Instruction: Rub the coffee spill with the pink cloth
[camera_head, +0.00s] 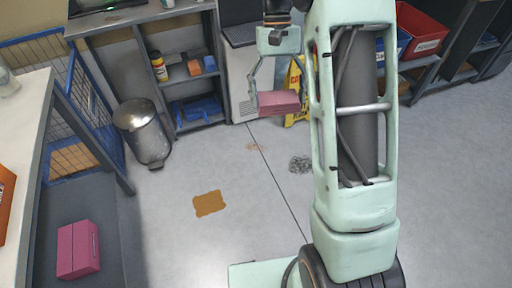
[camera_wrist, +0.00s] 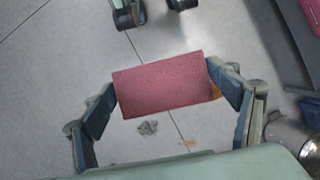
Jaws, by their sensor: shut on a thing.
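The pink cloth (camera_head: 280,102) is a folded block held in the air by my gripper (camera_head: 278,98). In the wrist view the pink cloth (camera_wrist: 165,83) spans between the two fingers of my gripper (camera_wrist: 168,95), which are shut on its two ends. The brown coffee spill (camera_head: 210,203) lies flat on the grey floor, lower left of the cloth and apart from it in the head view. In the wrist view only a small brown edge of the spill (camera_wrist: 216,92) shows beside the cloth; the rest is hidden.
A metal bin (camera_head: 142,130) stands left of the open floor. A yellow sign (camera_head: 295,92) stands behind the cloth. A dark grey patch (camera_head: 300,164) and a faint brown mark (camera_head: 255,147) lie on the floor. A pink box (camera_head: 78,250) sits lower left. Floor around the spill is clear.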

